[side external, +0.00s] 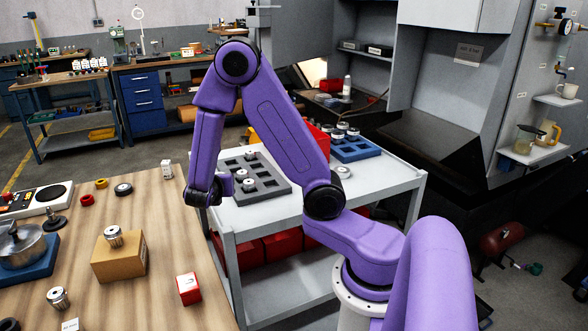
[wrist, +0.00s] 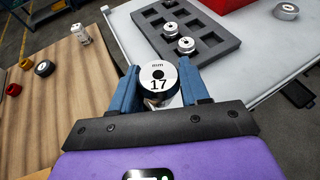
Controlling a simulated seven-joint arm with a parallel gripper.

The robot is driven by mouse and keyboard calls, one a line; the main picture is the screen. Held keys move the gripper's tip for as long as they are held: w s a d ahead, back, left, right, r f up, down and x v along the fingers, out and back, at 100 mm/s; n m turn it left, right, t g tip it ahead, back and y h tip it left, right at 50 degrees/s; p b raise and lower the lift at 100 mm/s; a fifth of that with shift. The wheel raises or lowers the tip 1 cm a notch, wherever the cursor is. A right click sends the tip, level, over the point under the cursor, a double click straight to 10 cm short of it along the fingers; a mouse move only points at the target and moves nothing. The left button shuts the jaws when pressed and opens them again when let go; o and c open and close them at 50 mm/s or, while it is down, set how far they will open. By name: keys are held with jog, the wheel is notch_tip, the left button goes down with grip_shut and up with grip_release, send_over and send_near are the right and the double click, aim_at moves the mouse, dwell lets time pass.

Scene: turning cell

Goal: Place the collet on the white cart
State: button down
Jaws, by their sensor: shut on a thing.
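My gripper (wrist: 159,74) is shut on a round silver-and-dark collet (wrist: 158,76) marked 17, whose face shows between the blue fingers in the wrist view. In the side view, my wrist is at the left edge of the white cart (side external: 395,185), and the fingers and held collet are hidden or too small to tell. In the wrist view, the white cart (wrist: 135,40) lies beyond and to the right of the collet. The collet appears near the cart's left edge; its height above the top is unclear.
A grey pocketed tray (side external: 276,190) with several collets stands on the cart. A blue tray of collets (side external: 355,149), a red bin (side external: 317,138) and a loose collet (side external: 343,172) are there too. The wooden table (side external: 160,215) holds a cardboard box (side external: 119,257). Bare cart top shows around the trays.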

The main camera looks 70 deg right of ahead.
jog(key=s+r+m+g+y, duration=0.2)
jog(key=s+m+g+y, duration=0.1)
jog(key=s+m+g, duration=1.1)
jog(key=n, duration=0.2)
send_over(254, 214)
jog(key=shift+g, duration=0.4)
jog(key=f, duration=0.9)
jog(key=shift+s+a, duration=0.2)
jog(key=shift+s, duration=0.2)
jog(key=shift+w+d+f, duration=0.25)
jog(key=shift+w+f, duration=0.2)
jog(key=shift+f, duration=1.7)
jog(key=shift+f, duration=0.15)
jog(key=c, duration=0.5)
grip_release()
jog(key=shift+c, duration=0.2)
